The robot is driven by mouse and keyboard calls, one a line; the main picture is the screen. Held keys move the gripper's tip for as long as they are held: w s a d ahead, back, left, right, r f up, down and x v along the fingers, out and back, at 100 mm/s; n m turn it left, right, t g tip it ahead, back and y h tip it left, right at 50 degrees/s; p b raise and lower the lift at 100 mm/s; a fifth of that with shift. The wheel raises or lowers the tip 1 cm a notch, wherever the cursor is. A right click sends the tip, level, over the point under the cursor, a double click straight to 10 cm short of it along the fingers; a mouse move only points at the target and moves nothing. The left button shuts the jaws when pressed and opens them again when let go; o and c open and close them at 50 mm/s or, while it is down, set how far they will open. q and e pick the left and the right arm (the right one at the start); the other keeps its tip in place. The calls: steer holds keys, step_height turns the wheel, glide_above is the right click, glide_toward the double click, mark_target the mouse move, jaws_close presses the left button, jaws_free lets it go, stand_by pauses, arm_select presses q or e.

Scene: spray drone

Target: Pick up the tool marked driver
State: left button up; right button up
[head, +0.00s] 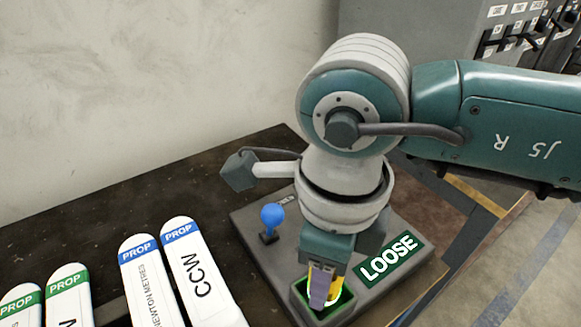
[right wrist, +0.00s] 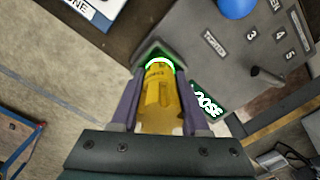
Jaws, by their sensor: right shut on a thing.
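My right gripper (head: 321,298) points down over the green-rimmed holder (head: 346,303) beside the LOOSE label (head: 390,258). It is shut on a yellow tool (right wrist: 158,98). Small dark lettering on the tool is too small to read. The tool's far end is at the green-rimmed holder, and I cannot tell whether it is still seated inside. In the head view the gripper hides most of the tool. My left gripper is out of view.
The grey station (head: 258,232) bears a blue ball-topped knob (head: 272,216) and numbered marks. White PROP cards, including CCW (head: 204,285), stand left of it on the dark table (head: 150,205). A grey cabinet with hanging tools (head: 420,35) is behind.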

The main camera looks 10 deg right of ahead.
jaws_close()
stand_by(0.3)
